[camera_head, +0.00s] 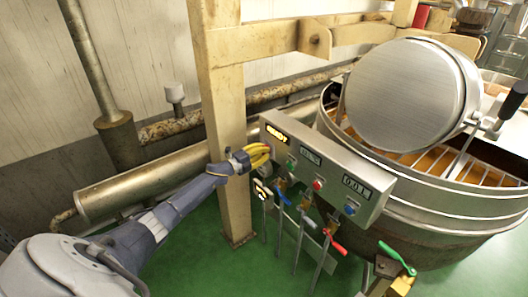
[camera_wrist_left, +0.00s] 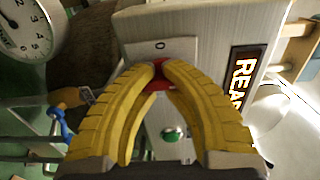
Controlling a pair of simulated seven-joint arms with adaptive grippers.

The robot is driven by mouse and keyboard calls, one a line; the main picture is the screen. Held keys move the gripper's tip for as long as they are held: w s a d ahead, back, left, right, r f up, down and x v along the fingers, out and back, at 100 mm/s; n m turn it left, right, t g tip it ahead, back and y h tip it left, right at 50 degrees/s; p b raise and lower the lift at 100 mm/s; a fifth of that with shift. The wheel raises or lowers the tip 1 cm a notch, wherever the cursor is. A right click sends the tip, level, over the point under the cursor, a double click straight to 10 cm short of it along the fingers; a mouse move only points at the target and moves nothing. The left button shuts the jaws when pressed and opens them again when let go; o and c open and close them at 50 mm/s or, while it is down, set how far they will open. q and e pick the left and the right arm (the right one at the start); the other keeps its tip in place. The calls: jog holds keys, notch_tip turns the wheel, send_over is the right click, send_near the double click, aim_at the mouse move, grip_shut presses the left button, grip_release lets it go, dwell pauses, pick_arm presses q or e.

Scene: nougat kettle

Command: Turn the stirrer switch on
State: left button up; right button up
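The control panel (camera_head: 325,170) is a long metal box in front of the kettle. My left gripper (camera_head: 262,152) has yellow ribbed fingers at the panel's left end, beside the lit READY display (camera_head: 276,133). In the left wrist view, the fingertips (camera_wrist_left: 158,68) come together over a red switch part (camera_wrist_left: 158,84) on a pale plate (camera_wrist_left: 150,50) marked 0. The fingers look shut and hide much of the switch, so its position and any contact are unclear. A green button (camera_wrist_left: 173,134) shows between the fingers.
The big round kettle (camera_head: 445,205) with its raised lid (camera_head: 405,95) stands behind the panel. Valves with blue and red handles (camera_head: 334,242) sit below it. A wooden post (camera_head: 228,110) rises close by my left wrist. A dial gauge (camera_wrist_left: 25,25) shows in the left wrist view.

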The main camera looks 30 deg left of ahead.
pick_arm(q)
jog(key=o, duration=0.8)
jog(key=shift+w+d+r+h, duration=0.1)
jog(key=shift+d+r+h, duration=0.15)
jog(key=shift+d+h, duration=0.25)
jog(key=shift+o, duration=0.5)
jog(key=shift+d+r, duration=0.15)
jog(key=shift+d, duration=0.1)
jog(key=shift+a+y, duration=0.2)
jog(key=shift+y, duration=0.1)
jog(key=v, duration=1.2)
